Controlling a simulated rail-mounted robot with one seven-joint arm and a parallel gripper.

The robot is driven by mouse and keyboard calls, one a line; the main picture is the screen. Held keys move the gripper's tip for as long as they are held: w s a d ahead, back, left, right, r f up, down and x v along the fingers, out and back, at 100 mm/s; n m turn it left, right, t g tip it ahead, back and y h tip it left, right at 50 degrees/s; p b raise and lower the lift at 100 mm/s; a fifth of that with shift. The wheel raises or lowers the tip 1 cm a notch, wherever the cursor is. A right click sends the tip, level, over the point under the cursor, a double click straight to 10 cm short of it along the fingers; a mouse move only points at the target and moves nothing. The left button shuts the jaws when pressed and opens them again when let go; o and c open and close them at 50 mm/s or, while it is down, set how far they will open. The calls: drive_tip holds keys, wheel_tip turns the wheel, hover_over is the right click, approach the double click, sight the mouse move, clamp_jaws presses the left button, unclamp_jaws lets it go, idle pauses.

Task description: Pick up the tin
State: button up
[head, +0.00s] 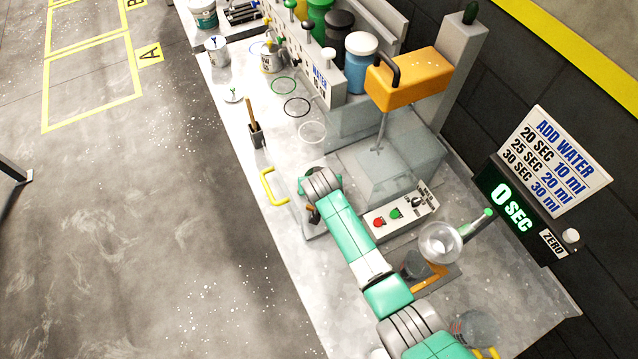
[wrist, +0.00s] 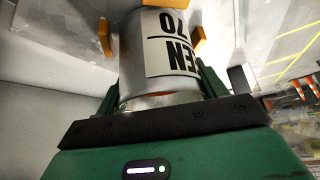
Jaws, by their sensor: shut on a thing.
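The tin (wrist: 133,62) fills the middle of the wrist view. It is a silver can with a white label (wrist: 172,42) reading "EN" and "70"; the lettering is upside down in the picture. My gripper (wrist: 160,88) is shut on it, with one green finger on each side. Orange tabs (wrist: 105,38) stand around the tin's far part; I cannot tell whether they touch it.
In the head view an orange-headed mixer (head: 412,80) with clear panels stands beside my arm. A control box (head: 400,212) with red and green buttons is close by. Another labelled tin (head: 270,62) stands farther back.

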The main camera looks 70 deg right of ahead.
drive_tip(key=shift+r+p, duration=0.3)
drive_tip(key=shift+r, duration=1.4)
drive_tip(key=s+a+r+p, duration=0.1)
drive_tip(key=s+a, duration=0.9)
drive_tip(key=a, duration=0.2)
drive_tip(key=shift+s+r+p, duration=0.2)
drive_tip(key=shift+s+p, duration=0.05)
drive_tip(key=shift+p, duration=0.1)
